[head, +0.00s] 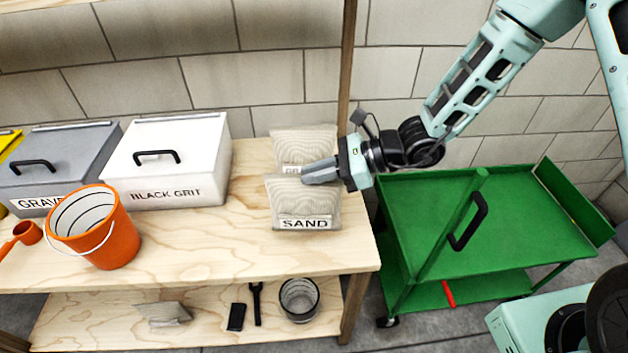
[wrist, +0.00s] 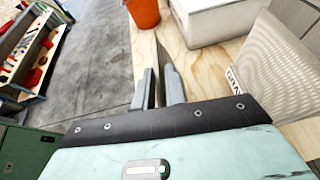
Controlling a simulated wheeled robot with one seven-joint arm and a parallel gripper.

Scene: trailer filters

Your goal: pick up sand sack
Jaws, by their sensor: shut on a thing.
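The sand sack (head: 300,200) is a pale beige sack with a white SAND label, upright near the right end of the wooden bench. My gripper (head: 306,174) reaches in from the right and is shut on the sack's top edge. In the wrist view my gripper (wrist: 161,92) has a thin edge of the sand sack (wrist: 164,62) between its fingers; the rest of the sack is hidden there. I cannot tell whether the sack's base touches the bench.
A second sack (head: 303,143), its label partly covered, stands just behind. To the left are a white BLACK GRIT box (head: 165,160), a grey GRAVEL box (head: 60,165) and an orange bucket (head: 95,228). A green cart (head: 500,220) stands right of the bench (head: 220,250).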

